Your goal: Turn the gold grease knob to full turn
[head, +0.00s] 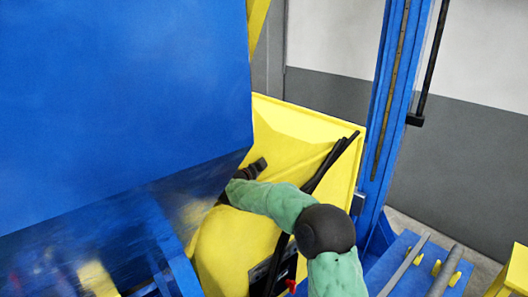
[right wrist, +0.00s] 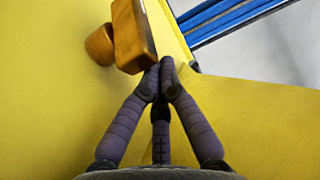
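The gold grease knob (right wrist: 134,36) shows in the right wrist view as an orange-gold block at the top, against a yellow surface. A short round gold piece (right wrist: 101,45) sits just left of it. My right gripper (right wrist: 160,75) has its fingertips drawn together at the block's lower right corner. They look very close to it or touching, and I see nothing held between them. In the head view my green right arm reaches to the yellow housing (head: 235,245), and its far end is partly hidden by the blue body. The knob is not discernible there. My left gripper is not in view.
A large blue body (head: 120,90) fills the left of the head view. A blue upright column (head: 393,100) stands right of the yellow panel (head: 300,125). Black hoses (head: 325,165) run close to my arm. Grey rods (head: 445,272) lie on a blue rack at lower right.

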